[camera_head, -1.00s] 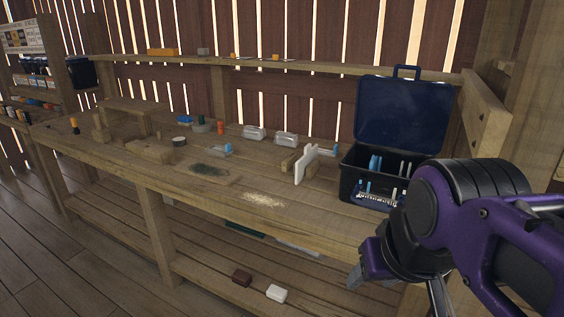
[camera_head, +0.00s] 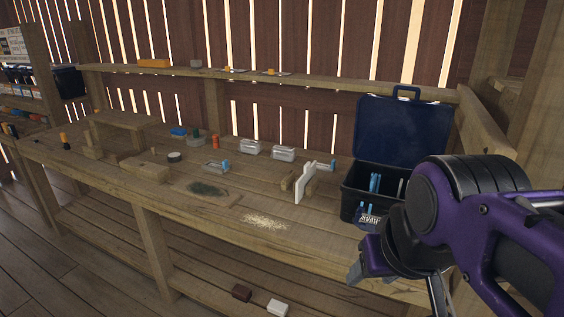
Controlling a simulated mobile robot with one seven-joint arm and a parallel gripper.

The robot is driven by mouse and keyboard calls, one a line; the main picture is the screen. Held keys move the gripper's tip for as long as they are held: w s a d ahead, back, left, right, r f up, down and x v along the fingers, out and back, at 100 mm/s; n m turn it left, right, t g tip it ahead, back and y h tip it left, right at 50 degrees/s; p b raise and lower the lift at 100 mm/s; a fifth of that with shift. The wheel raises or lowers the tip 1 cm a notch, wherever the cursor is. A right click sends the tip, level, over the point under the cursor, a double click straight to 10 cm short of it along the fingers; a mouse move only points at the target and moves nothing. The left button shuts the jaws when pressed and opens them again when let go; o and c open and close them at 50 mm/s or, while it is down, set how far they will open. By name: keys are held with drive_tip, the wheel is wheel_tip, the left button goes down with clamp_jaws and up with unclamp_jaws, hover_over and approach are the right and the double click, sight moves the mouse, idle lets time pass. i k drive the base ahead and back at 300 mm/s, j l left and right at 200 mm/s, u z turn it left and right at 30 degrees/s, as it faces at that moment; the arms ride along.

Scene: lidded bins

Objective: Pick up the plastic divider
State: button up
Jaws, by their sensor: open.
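A white plastic divider (camera_head: 302,188) stands upright on the workbench, left of the dark lidded bin. My gripper (camera_head: 392,284) is at the lower right, in front of the bin and bench edge, well apart from the divider. It is open; it looks empty, though my arm hides part of it. The dark blue bin (camera_head: 349,207) has its lid (camera_head: 400,132) raised and holds blue and white upright pieces.
The workbench (camera_head: 330,238) has clear wood in front of the divider, with a sawdust patch (camera_head: 265,221). Clear containers (camera_head: 283,153) stand behind. A back shelf (camera_head: 330,82) and a right post (camera_head: 530,100) bound the space. Small blocks (camera_head: 277,308) lie on the lower shelf.

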sight(309, 170)
drive_tip(key=i+j+z, duration=0.1)
drive_tip(key=j, duration=0.2)
drive_tip(key=i+j+z, duration=0.25)
drive_tip(key=j, duration=0.35)
drive_tip(key=i+j+z, duration=0.1)
drive_tip(key=i+j, duration=0.15)
drive_tip(key=i+j+z, duration=0.1)
drive_tip(key=j, duration=0.3)
